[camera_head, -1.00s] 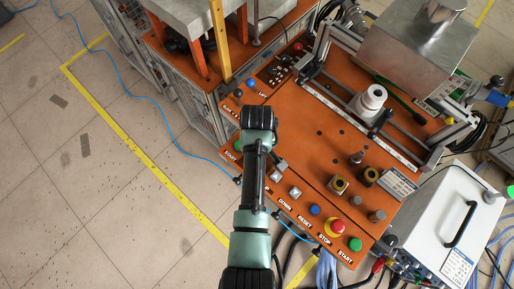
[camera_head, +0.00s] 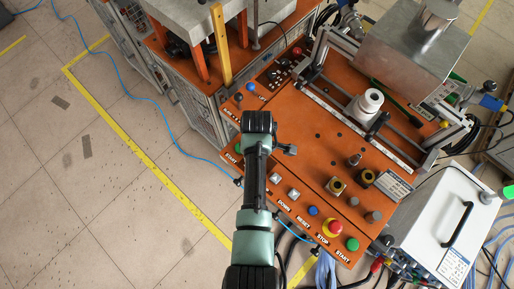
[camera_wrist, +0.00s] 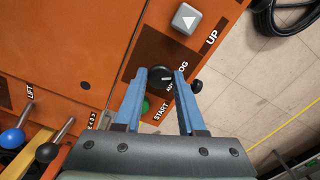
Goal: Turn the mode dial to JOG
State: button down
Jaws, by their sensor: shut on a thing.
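The mode dial (camera_wrist: 157,77) is a black round knob with a white mark, on a dark patch of the orange panel in the wrist view. My gripper (camera_wrist: 161,74) is shut on it, with one blue finger on each side. The letters "OG" show beside the right fingertip, and the rest of that label is hidden. Smaller lettering below the dial is partly covered by the finger. The white mark faces right, toward the labels; I cannot tell exactly which one it meets. In the head view my arm hides the dial.
A grey arrow button (camera_wrist: 186,17) marked UP and a green START button (camera_wrist: 146,105) flank the dial. Blue (camera_wrist: 12,137) and black (camera_wrist: 47,152) ball levers stand at lower left.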

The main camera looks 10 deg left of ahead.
dwell(0.4)
jog(key=c, duration=0.5)
grip_release()
notch_tip(320, 180, up, 13)
jog(key=b, duration=0.1)
dwell(0.4)
